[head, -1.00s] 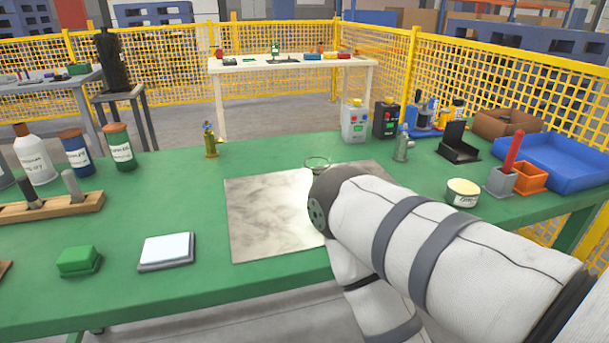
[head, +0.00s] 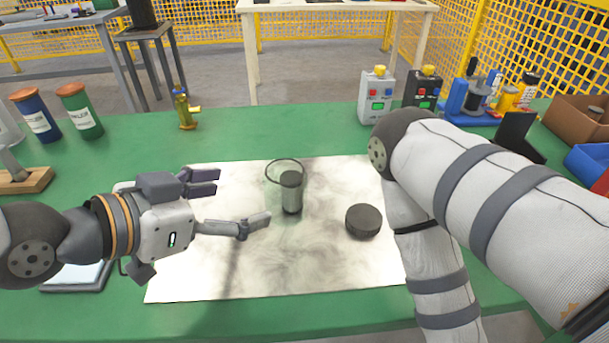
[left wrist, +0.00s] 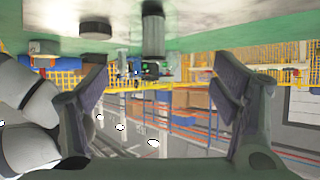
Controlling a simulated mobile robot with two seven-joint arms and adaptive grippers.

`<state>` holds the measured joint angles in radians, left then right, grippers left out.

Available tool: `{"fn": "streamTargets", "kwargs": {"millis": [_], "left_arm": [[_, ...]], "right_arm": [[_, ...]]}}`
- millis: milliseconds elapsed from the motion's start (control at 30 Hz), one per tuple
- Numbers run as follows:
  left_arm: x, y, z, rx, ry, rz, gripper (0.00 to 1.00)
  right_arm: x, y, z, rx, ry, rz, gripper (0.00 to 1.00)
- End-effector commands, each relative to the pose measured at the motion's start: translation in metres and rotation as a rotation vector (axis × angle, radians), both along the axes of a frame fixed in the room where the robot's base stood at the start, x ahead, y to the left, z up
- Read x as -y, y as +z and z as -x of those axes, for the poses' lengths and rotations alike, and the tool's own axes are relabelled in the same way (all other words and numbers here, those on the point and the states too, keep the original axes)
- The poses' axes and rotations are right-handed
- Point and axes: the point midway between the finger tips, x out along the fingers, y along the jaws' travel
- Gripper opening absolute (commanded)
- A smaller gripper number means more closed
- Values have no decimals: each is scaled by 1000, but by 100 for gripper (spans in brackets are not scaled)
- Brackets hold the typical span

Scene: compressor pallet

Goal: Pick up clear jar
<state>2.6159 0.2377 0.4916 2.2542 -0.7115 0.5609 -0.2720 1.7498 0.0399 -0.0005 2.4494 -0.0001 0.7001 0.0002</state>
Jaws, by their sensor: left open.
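The clear jar (head: 273,181) stands upright on the pale marbled mat (head: 330,270) in the middle of the head view. It is see-through with a round rim, and a grey cylinder shows within or behind its outline; I cannot tell which. My left gripper (head: 243,200) is open and empty, to the left of the jar, with its fingers pointing right towards it. In the left wrist view, which looks upside down, a grey cylinder (left wrist: 153,32) hangs at the top between the open fingers. My right arm shows on the right, but its gripper is hidden or out of frame.
A dark round puck (head: 363,222) lies right of the jar. A brass fitting (head: 185,108) and labelled bottles (head: 78,112) stand behind to the left. A grey box with buttons (head: 376,97) stands behind to the right. The mat's front part is clear.

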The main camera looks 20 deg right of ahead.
Motion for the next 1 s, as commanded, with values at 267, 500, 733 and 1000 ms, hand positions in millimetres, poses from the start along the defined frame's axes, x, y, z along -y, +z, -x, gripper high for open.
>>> {"fn": "streamTargets", "kwargs": {"millis": [267, 500, 733, 1000], "left_arm": [[44, -32, -23, -6, -1, -2, 81], [77, -49, -31, -5, -3, -1, 81], [94, -59, -42, -5, 0, 0, 81], [93, -58, -42, -2, 0, 0, 54]], "right_arm": [[0, -10, 11, -36, 1, -1, 67], [0, -12, 12, -43, 1, 0, 67], [0, -15, 16, -53, 1, 0, 67], [0, -15, 15, -52, 2, -1, 67]]}}
